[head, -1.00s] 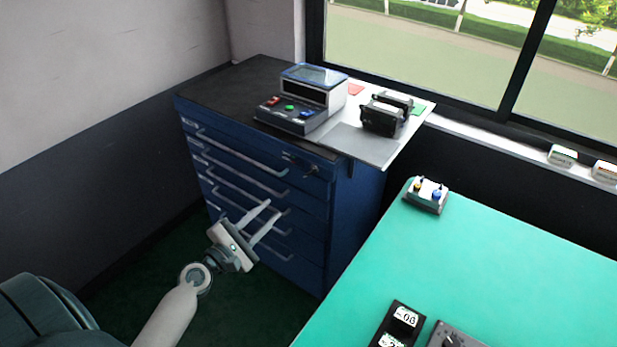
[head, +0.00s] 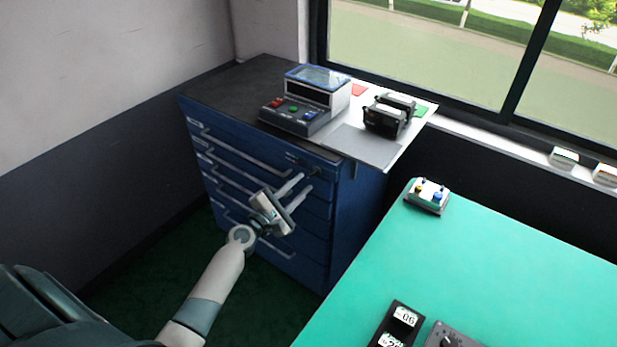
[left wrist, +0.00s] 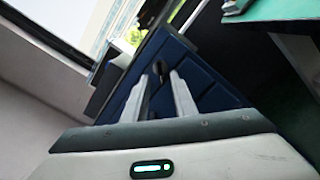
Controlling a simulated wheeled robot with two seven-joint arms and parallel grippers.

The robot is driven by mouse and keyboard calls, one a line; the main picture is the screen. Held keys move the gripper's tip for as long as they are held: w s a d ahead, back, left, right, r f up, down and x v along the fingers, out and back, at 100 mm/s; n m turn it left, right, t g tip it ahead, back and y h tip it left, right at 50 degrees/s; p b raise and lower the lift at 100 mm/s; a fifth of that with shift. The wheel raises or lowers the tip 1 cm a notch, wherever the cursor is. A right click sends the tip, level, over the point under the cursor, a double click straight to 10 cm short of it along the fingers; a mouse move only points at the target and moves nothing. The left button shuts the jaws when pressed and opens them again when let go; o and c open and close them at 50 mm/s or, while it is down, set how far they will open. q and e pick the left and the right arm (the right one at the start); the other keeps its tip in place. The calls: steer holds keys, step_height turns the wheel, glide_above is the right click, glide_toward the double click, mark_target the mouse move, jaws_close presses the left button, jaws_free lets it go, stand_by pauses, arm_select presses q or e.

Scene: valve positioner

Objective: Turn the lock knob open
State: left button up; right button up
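The blue drawer cabinet (head: 262,172) stands against the wall, with a small dark lock knob (head: 313,172) at the upper right of its front. In the left wrist view the knob (left wrist: 158,68) shows as a dark piece just beyond and between the fingertips. My left gripper (head: 304,183) is open and empty, its two fingers pointing at the cabinet front just below the knob. Its fingers (left wrist: 159,79) are also apart in the left wrist view. I cannot tell whether they touch the knob. My right gripper is not in view.
A device with coloured buttons (head: 305,103) and a black unit (head: 389,117) stand on the cabinet top. A drawer handle (head: 240,150) sticks out left of my gripper. A green table (head: 480,270) with a small button box (head: 427,196) lies to the right.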

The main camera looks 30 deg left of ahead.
mark_target(310, 177)
arm_select(q)
steer(key=shift+w+d, duration=0.15)
steer(key=shift+w, duration=0.95)
steer(key=shift+w+d, duration=0.15)
steer(key=shift+w, duration=0.9)
jaws_close()
